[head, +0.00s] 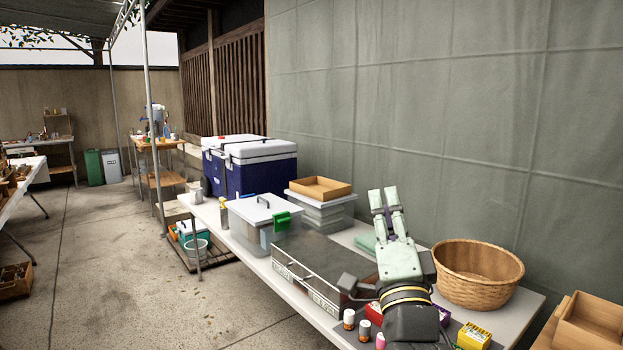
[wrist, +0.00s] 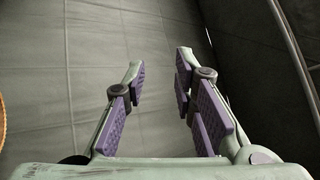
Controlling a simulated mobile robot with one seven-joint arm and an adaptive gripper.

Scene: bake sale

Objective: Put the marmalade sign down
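My gripper (head: 384,200) is raised over the right part of the long white table (head: 253,263), its fingers pointing up toward the canvas wall. In the wrist view its two purple-padded fingers (wrist: 160,75) stand apart with nothing between them. I cannot pick out a marmalade sign in either view. A low tray with a white wire rail and small lettered labels (head: 308,282) stands left of my gripper. The labels are too small to read. My arm hides part of the table behind it.
A round wicker basket (head: 477,276) stands right of my gripper. A yellow box (head: 474,336) and small jars are at the front edge. A clear bin (head: 247,222), a wooden tray (head: 319,188) and blue coolers (head: 262,170) stand farther left.

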